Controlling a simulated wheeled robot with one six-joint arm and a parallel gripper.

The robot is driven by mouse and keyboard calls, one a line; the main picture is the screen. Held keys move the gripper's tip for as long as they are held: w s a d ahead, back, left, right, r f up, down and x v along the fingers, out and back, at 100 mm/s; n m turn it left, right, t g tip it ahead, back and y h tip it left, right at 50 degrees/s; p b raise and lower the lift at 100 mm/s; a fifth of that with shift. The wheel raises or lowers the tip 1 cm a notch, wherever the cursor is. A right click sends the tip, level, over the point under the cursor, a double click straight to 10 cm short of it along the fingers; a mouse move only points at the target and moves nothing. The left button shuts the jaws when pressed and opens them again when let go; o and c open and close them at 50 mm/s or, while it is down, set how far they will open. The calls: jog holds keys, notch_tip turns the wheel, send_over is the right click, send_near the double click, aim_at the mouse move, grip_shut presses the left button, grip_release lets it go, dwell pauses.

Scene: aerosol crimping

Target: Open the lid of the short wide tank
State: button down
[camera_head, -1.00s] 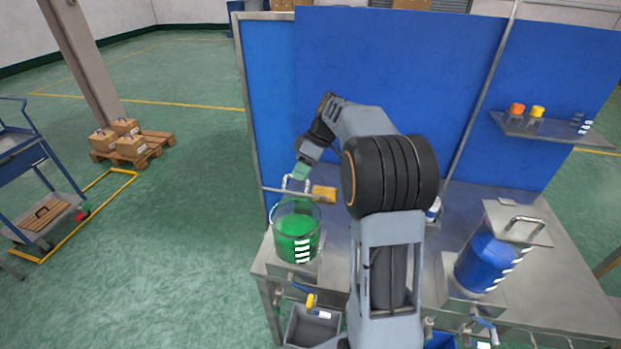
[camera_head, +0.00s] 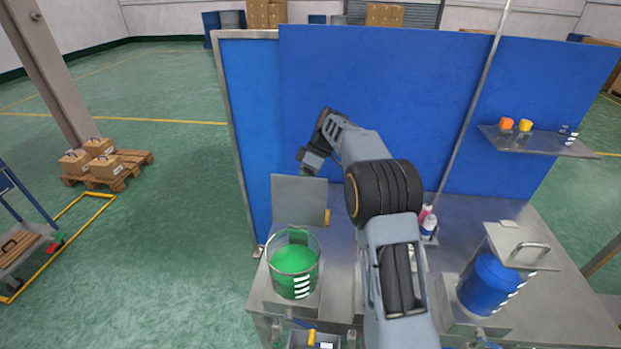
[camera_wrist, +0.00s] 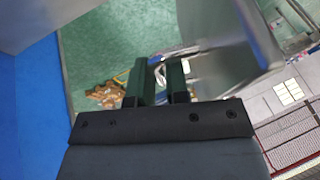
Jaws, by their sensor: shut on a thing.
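The short wide tank (camera_head: 293,276) is clear with green contents and stands at the left of the bench. Its square grey lid (camera_head: 298,203) is raised and stands about upright at the tank's back edge, so the tank's top is uncovered. My gripper (camera_head: 309,168) is at the lid's upper edge, on its far side. In the wrist view my gripper (camera_wrist: 158,80) is shut on the lid's metal handle, which shows partly between the fingers. The lid (camera_wrist: 228,65) fills the area right of the fingers there. Most of the handle is hidden in the head view.
A blue tank (camera_head: 486,285) with a handled lid (camera_head: 520,246) over it stands at the right of the bench. A blue panel (camera_head: 390,100) rises behind the bench. Small bottles (camera_head: 428,222) stand mid-bench, partly behind my arm. A shelf (camera_head: 540,143) holds small items.

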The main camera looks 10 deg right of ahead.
jog(key=shift+w+d+f, duration=0.1)
jog(key=shift+d+f, duration=0.1)
jog(key=shift+f, duration=0.25)
jog(key=shift+w+d+f, duration=0.1)
jog(key=shift+d+f, duration=0.1)
jog(key=shift+f, duration=0.25)
jog(key=shift+w+d+f, duration=0.1)
jog(key=c, duration=1.5)
grip_release()
jog(key=o, duration=0.3)
jog(key=shift+w, duration=0.15)
jog(key=shift+o, duration=0.2)
jog(key=a+p+v, duration=0.1)
jog(key=p+v, duration=0.1)
jog(key=v, duration=1.3)
jog(key=shift+r, duration=0.25)
